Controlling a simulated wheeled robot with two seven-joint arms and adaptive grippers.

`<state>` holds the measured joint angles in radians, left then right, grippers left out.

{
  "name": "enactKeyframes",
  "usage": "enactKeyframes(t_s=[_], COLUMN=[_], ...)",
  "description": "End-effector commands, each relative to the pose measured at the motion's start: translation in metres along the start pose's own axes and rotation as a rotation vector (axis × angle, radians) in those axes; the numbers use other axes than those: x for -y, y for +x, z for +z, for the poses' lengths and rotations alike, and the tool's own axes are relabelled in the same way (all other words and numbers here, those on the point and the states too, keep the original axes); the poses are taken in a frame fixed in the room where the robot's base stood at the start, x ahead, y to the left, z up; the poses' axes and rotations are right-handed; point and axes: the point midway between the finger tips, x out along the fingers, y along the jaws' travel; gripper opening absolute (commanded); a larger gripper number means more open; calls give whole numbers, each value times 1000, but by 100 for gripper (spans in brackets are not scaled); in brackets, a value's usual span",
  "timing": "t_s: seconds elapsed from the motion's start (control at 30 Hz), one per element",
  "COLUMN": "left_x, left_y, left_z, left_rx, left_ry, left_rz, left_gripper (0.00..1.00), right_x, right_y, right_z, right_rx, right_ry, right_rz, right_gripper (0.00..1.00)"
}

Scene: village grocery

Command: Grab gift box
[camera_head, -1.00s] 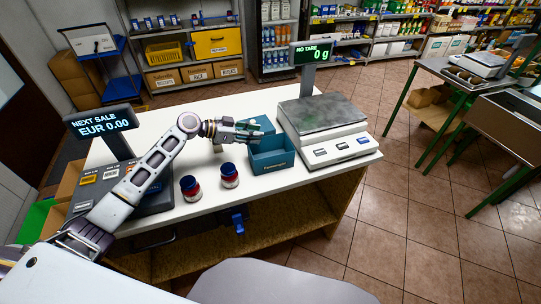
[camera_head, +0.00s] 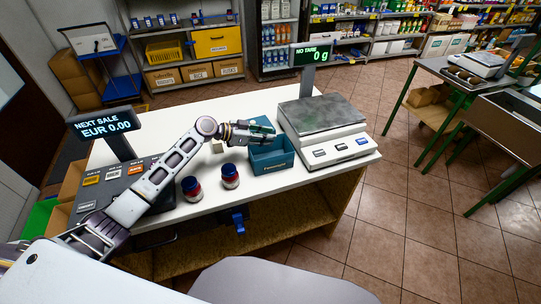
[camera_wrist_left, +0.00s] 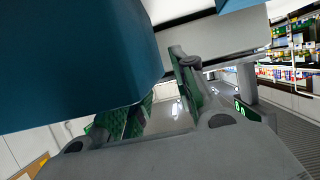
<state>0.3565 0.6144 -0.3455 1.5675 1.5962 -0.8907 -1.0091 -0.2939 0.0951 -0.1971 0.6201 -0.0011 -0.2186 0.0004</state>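The gift box (camera_head: 272,159) is a teal, open-topped box with small lettering on its front. It stands on the white counter just left of the scale. Another teal piece (camera_head: 263,121) shows behind it; I cannot tell if it is part of the same box. My left gripper (camera_head: 268,134) lies roughly level over the box's top, hiding part of its opening. In the left wrist view its green-padded fingers (camera_wrist_left: 158,95) are apart with nothing visible between them. A large blue-teal surface (camera_wrist_left: 70,60) fills the upper left there, close to the fingers. My right gripper is not in view.
A scale (camera_head: 322,118) with a display stands right of the box. Two dark jars with red (camera_head: 192,189) and (camera_head: 230,176) stand at the counter's front. A cash register (camera_head: 110,190) is at left. The counter's back left is clear.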

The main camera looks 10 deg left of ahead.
Motion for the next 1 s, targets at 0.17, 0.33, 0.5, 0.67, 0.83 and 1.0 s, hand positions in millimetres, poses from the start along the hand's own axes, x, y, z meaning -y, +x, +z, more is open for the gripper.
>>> enactKeyframes(t_s=[0.17, 0.33, 0.5, 0.67, 0.83, 1.0], left_x=[0, 0, 0, 0, 0, 0], left_y=[13, 15, 15, 15, 15, 15], left_z=[0, 0, 1, 1, 1, 1], left_rx=[0, 0, 1, 1, 1, 1], left_ry=[-1, 0, 0, 0, 0, 0], left_rz=[1, 0, 1, 1, 1, 1], left_gripper=[28, 28, 28, 28, 6, 0], right_x=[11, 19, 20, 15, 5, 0], right_y=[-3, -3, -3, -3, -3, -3], right_z=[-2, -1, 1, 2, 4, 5], right_rx=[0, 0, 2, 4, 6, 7], right_ry=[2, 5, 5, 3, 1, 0], right_rz=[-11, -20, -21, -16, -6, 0], right_gripper=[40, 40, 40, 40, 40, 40])
